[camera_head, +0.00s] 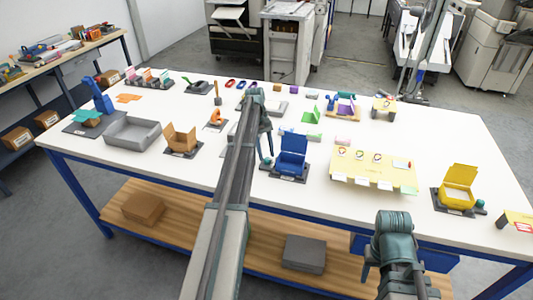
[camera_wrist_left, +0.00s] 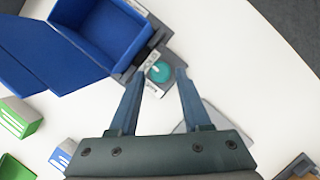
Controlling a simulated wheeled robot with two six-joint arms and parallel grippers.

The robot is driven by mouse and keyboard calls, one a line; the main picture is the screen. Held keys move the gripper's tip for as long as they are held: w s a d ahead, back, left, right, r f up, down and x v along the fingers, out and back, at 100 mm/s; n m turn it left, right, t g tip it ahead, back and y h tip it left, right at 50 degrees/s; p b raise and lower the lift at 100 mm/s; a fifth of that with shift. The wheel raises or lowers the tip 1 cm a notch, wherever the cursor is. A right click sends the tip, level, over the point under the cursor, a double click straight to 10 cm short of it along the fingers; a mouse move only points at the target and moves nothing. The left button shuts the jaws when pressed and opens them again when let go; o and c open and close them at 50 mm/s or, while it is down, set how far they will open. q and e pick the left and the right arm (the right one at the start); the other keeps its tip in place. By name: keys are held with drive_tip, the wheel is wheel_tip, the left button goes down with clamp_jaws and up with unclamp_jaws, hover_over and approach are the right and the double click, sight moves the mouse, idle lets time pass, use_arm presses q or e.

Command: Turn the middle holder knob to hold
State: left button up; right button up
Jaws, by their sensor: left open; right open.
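The middle holder is a blue open box (camera_head: 291,158) on a dark base, with its lid folded back. Its round teal knob (camera_wrist_left: 158,71) sits on a grey plate with small labels, too small to read. The knob also shows in the head view (camera_head: 265,162). My left gripper (camera_wrist_left: 160,76) is open and empty, and the knob appears between its fingertips. I cannot tell how far the fingertips are above it. In the head view my left arm reaches over the table and hides part of the gripper. My right gripper (camera_head: 385,258) is open and empty at the table's front edge.
A brown box holder (camera_head: 182,139) stands to the left and a yellow box holder (camera_head: 457,190) to the right. A yellow board (camera_head: 372,172) lies between the blue and yellow holders. A grey tray (camera_head: 133,134) is further left. Green and white blocks (camera_wrist_left: 20,117) lie near the blue box.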

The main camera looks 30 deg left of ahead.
use_arm(q)
drive_tip(key=p+v, duration=1)
drive_tip(key=v, duration=0.2)
drive_tip(key=s+d+f+m+y+b, duration=0.1)
drive_tip(key=s+d+m, duration=0.15)
drive_tip(key=d, duration=0.55)
drive_tip(key=s+d+f+m+y+b, duration=0.1)
drive_tip(key=s+d+f, duration=0.15)
drive_tip(key=d, duration=0.65)
drive_tip(key=s+d+f+m+t+y+b, duration=0.2)
drive_tip(key=s+d+m, duration=1)
drive_tip(key=s+d, duration=1.3)
drive_tip(key=shift+s+f+y+b, duration=0.5)
drive_tip(key=shift+f+b, duration=0.35)
drive_tip(key=shift+f, duration=0.15)
